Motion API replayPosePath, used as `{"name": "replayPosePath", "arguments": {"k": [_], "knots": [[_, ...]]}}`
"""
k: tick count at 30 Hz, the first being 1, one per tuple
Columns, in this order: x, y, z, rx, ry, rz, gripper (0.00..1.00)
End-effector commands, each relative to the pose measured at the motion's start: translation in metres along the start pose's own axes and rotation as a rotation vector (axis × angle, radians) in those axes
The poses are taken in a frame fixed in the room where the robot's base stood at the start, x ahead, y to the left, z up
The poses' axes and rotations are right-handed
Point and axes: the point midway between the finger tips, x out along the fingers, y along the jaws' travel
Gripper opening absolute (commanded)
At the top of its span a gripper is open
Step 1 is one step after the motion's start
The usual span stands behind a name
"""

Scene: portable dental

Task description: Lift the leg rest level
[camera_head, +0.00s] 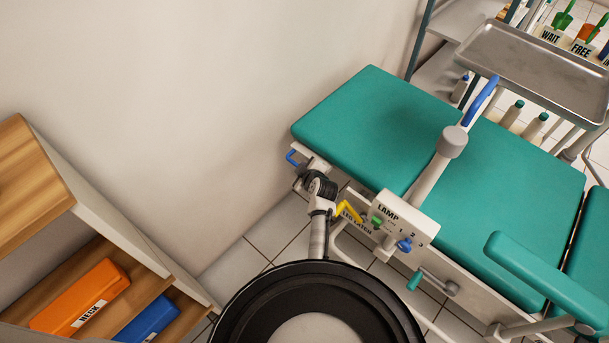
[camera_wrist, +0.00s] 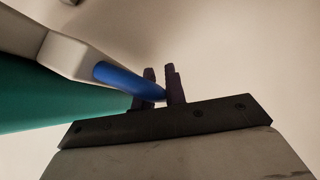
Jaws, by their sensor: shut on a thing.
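The leg rest (camera_head: 365,115) is a teal pad at the wall end of the dental chair. It looks nearly in line with the teal seat (camera_head: 500,195), but the lamp post partly covers the area between them. A blue handle (camera_head: 292,158) sticks out at the leg rest's near corner. In the wrist view the blue handle (camera_wrist: 128,80) runs in between the dark fingers of my gripper (camera_wrist: 163,88), which is shut on it. In the head view my gripper (camera_head: 301,176) is small and partly hidden by my wrist. The teal pad (camera_wrist: 50,95) also shows in the wrist view.
A yellow lever (camera_head: 348,211) labelled leg catch and a panel marked LAMP (camera_head: 405,220) sit close to my arm. A lamp arm with a blue grip (camera_head: 481,100) crosses the chair. A metal tray (camera_head: 535,65) is at back right. A wooden shelf (camera_head: 90,250) stands left.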

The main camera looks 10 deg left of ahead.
Motion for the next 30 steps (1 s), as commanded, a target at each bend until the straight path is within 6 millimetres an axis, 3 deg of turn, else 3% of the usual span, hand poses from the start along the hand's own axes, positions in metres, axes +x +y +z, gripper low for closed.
{"name": "replayPosePath", "arguments": {"k": [14,15,16,25,30], "knots": [[-0.004,0.005,-0.006,0.008,0.018,0.009,0.0],[-0.004,0.005,-0.006,0.008,0.018,0.009,0.18],[-0.004,0.005,-0.006,0.007,0.018,0.009,0.22],[-0.005,0.005,-0.006,0.007,0.015,0.008,0.22],[-0.017,0.018,-0.019,0.004,0.016,0.011,0.22]]}}
